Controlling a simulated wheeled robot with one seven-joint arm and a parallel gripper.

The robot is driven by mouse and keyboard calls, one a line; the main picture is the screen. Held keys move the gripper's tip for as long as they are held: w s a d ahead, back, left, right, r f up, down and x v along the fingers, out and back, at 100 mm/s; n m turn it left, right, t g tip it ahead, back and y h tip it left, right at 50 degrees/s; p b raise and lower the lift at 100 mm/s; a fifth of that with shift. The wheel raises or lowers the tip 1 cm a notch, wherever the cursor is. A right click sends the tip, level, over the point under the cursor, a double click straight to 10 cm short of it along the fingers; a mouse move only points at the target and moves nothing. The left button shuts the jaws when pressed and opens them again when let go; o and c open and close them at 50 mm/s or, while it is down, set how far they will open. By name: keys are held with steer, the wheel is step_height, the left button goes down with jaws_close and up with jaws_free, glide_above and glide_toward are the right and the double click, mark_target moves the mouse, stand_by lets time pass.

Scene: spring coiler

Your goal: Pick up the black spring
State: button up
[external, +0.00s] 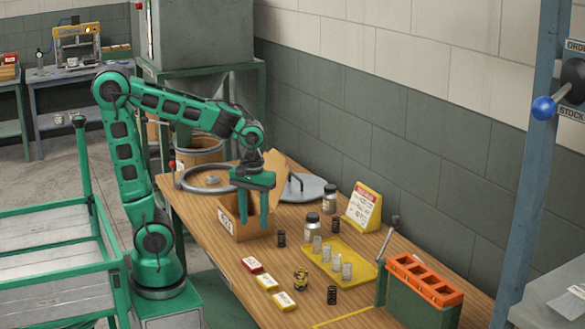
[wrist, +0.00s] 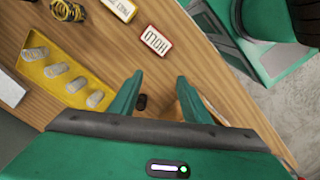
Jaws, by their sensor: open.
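Several black springs stand on the wooden table in the external view: one (external: 281,239) just right of the cardboard box, one (external: 336,225) behind the yellow tray, and one (external: 331,295) near the front. My gripper (external: 253,222) is open and points down above the cardboard box, left of the nearest black spring. In the wrist view my gripper's fingers (wrist: 160,78) are spread and empty.
The cardboard box (external: 230,222) stands under my gripper. A yellow tray (external: 357,281) holds several silver springs. Jars (external: 312,228), a black-and-yellow coil (external: 300,279), red and yellow boxes (external: 267,282), a yellow sign (external: 364,207) and an orange-topped fixture (external: 425,280) surround it.

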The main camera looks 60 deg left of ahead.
mark_target(282, 232)
steer(key=w+a+n, duration=0.1)
steer(key=w+n, duration=0.2)
steer(key=w+a+n, duration=0.1)
steer(key=w+n, duration=0.3)
steer(key=w+a+n, duration=0.1)
steer(key=w+n, duration=0.2)
steer(key=n, duration=0.1)
steer(key=shift+w+a, duration=0.35)
steer(key=shift+w, duration=0.05)
steer(key=shift+w+a+f+n, duration=0.1)
steer(key=shift+w+f+n, duration=0.05)
steer(key=shift+n, duration=0.25)
step_height(282, 232, down, 5)
steer(key=shift+f, duration=0.2)
steer(key=shift+s+d+f, duration=0.1)
steer(key=shift+d+f, duration=0.05)
steer(key=shift+f, duration=1.15)
steer(key=shift+s+d+f, duration=0.1)
steer(key=shift+f, duration=1.2)
steer(key=shift+c, duration=0.5)
jaws_close()
